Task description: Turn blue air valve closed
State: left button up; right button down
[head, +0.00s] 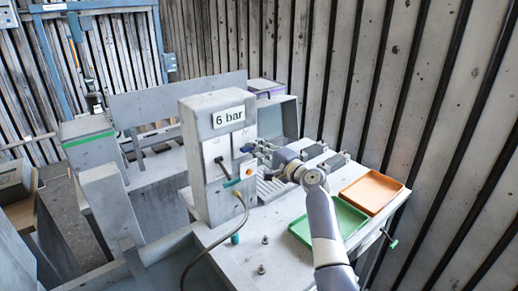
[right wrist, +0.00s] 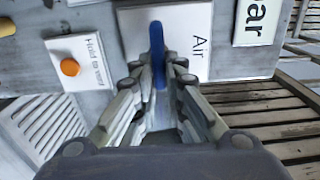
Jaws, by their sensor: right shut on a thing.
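The blue air valve handle (right wrist: 157,45) stands out from a white plate marked "Air" (right wrist: 199,40) in the right wrist view. It lies along the reading direction of the lettering, so it looks roughly level on the panel. My right gripper (right wrist: 160,72) is shut on the handle, with a finger on each side of it. In the head view my right gripper (head: 262,151) is against the right part of the grey "6 bar" panel (head: 196,118) and hides most of the valve. My left gripper is out of view.
An orange "Hold to vent" button (right wrist: 69,67) sits beside the valve. A black handle (head: 221,165) is on the panel's left plate. A green tray (head: 345,218) and an orange tray (head: 371,191) lie at the table's right. A hose (head: 218,240) hangs in front of the panel.

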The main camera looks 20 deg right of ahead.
jog(key=c, duration=1.7)
grip_release()
jog(key=shift+o, duration=0.2)
jog(key=v, duration=1.2)
jog(key=shift+f, duration=0.1)
